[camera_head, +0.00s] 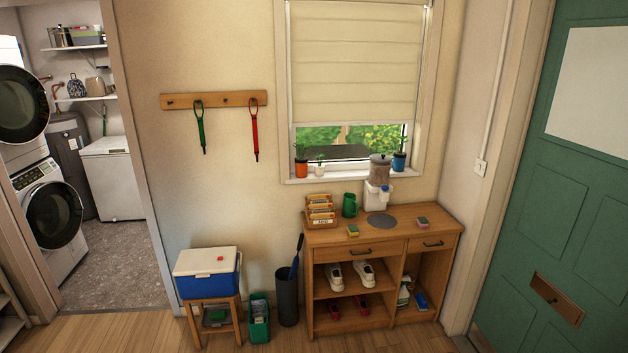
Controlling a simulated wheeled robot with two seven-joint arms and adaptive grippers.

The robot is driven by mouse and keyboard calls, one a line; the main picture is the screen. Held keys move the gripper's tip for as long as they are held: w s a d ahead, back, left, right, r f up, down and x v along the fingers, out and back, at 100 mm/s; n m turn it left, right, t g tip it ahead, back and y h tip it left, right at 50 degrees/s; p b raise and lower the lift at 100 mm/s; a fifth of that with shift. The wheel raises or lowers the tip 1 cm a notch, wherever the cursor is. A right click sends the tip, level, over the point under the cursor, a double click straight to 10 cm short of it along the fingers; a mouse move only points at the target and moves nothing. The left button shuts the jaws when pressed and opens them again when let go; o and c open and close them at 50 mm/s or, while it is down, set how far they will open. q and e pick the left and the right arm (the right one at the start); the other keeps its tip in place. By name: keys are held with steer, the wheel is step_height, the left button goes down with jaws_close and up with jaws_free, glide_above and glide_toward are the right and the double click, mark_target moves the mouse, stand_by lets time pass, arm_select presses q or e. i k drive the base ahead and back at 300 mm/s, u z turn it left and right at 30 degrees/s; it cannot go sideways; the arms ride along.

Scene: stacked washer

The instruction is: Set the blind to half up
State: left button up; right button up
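A cream fabric blind (356,65) hangs in the window in the middle of the head view. It covers most of the window from the top of the frame down. Its lower edge is straight and level, and a strip of glass (350,138) with greenery outside shows below it. The blind's top lies at or beyond the picture's upper edge. A thin pale line that may be a cord runs along the blind's right side; I cannot tell for certain. Neither of my grippers is in view.
Below the window stands a wooden cabinet (385,250) with a dispenser (379,170), a green mug (349,205) and a letter rack. Potted plants line the sill (340,176). A cooler (208,268) on a stool, a green bin (259,318) and an umbrella stand (287,297) stand left. The front floor is clear.

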mark_target(308, 115)
steer(key=i, duration=1.95)
